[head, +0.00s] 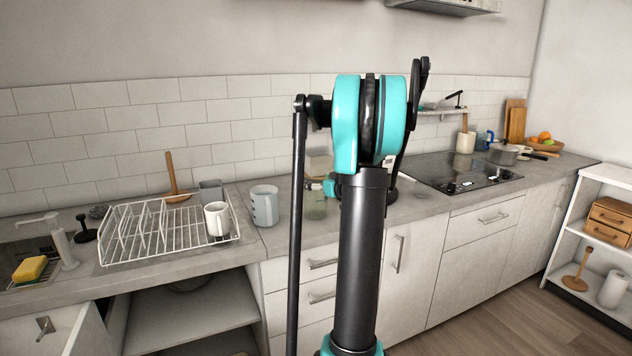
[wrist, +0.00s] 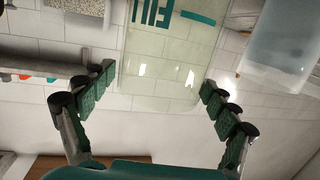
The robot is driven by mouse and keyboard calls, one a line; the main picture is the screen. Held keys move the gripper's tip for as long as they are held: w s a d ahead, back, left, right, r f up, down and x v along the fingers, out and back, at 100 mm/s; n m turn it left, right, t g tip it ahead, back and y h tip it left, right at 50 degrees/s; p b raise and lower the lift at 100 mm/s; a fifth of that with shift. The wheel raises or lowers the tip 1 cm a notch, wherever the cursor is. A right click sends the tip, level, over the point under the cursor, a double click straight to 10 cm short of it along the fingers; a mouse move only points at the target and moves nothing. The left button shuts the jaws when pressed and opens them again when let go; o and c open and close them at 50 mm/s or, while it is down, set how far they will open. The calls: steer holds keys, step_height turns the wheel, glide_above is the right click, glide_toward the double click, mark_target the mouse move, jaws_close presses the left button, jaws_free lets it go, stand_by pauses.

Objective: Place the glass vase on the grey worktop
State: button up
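The glass vase is pale greenish clear glass with teal lettering. It fills the upper middle of the wrist view (wrist: 160,70). In the head view only part of the vase (head: 316,210) shows beside my arm, at worktop height. My gripper (wrist: 157,80) is open, its green-padded fingers on either side of the vase's near end. A gap shows between the left finger and the glass; contact on the right side cannot be told. In the head view my arm hides most of the gripper. The grey worktop (head: 277,241) runs along the tiled wall.
A blue-grey jug (head: 265,206) stands left of the vase. A white wire rack (head: 133,252) holds a white mug (head: 217,219) and a grey cup (head: 211,192). A black hob (head: 455,174) lies to the right. Bare worktop shows in front of the hob and jug.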

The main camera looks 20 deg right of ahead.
stand_by(0.3)
steer(key=shift+s+r, duration=0.1)
steer(key=shift+r, duration=0.05)
steer(key=v, duration=1.2)
steer(key=s+a+f+g+y, duration=0.1)
steer(key=s+a+f+g, duration=0.25)
steer(key=a+f, duration=0.45)
steer(key=s+a+f+g+y, duration=0.1)
steer(key=s+a+f+g, duration=0.3)
steer(key=a, duration=0.8)
steer(key=s+a+f+m+g+h, duration=0.1)
steer(key=s+f+g+h, duration=0.1)
steer(key=s+f, duration=0.4)
steer(key=s+a+f+m+g+h, duration=0.1)
steer(key=s+f, duration=0.4)
steer(key=s, duration=0.8)
steer(key=shift+a+f+g+h, duration=0.35)
steer(key=shift+a+g+h, duration=0.3)
steer(key=shift+h, duration=0.55)
steer(key=shift+w+a, duration=0.1)
